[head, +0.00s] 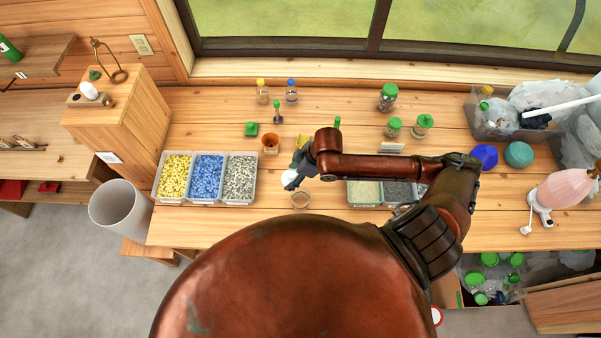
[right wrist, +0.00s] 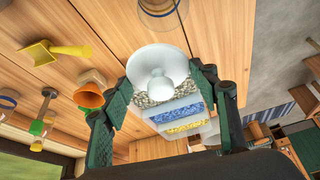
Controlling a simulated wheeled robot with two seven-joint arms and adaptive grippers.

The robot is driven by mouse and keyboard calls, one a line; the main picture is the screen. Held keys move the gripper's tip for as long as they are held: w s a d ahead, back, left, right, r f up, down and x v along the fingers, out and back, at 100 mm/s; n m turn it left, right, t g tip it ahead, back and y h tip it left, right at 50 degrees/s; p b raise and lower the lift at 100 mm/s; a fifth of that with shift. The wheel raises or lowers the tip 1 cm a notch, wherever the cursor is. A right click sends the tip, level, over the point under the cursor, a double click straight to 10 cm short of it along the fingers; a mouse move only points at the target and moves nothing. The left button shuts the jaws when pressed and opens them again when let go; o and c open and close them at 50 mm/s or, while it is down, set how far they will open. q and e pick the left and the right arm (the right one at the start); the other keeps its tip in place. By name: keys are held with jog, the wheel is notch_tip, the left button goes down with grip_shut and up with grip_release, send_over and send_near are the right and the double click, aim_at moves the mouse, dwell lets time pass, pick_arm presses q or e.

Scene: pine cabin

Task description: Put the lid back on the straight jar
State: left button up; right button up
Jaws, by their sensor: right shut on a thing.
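My right gripper (head: 297,168) is shut on a white lid (head: 290,180) and holds it above the table. In the right wrist view the lid (right wrist: 158,65) is round with a knob, and it sits between the fingers of the gripper (right wrist: 165,88). A clear glass jar (head: 300,201) stands open on the table, just nearer than the lid in the head view. In the right wrist view the jar (right wrist: 162,14) is at the top edge, apart from the lid. My left gripper is not in view.
Trays of yellow, blue and grey pellets (head: 207,202) stand left of the jar, and more trays (head: 364,203) stand right of it. A plastic bin (head: 489,127) is at the right.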

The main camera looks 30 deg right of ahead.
pick_arm(q)
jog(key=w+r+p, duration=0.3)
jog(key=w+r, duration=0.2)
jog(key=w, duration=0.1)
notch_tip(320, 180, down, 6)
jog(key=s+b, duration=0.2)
jog(key=b, duration=0.4)
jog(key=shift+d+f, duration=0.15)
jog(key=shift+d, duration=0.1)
pick_arm(e)
jog(key=s+f+n, duration=0.2)
jog(key=s+f, duration=0.2)
jog(key=f, duration=0.2)
jog(key=shift+d+f+g+y, duration=0.25)
jog(key=shift+d+g+y, duration=0.05)
jog(key=shift+d+g, duration=0.15)
pick_arm(q)
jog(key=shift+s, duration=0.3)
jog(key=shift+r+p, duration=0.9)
jog(key=shift+p, duration=0.05)
pick_arm(e)
jog(key=shift+d+r, duration=0.1)
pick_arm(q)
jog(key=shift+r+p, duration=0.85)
pick_arm(e)
jog(key=shift+f, duration=0.2)
dwell(0.5)
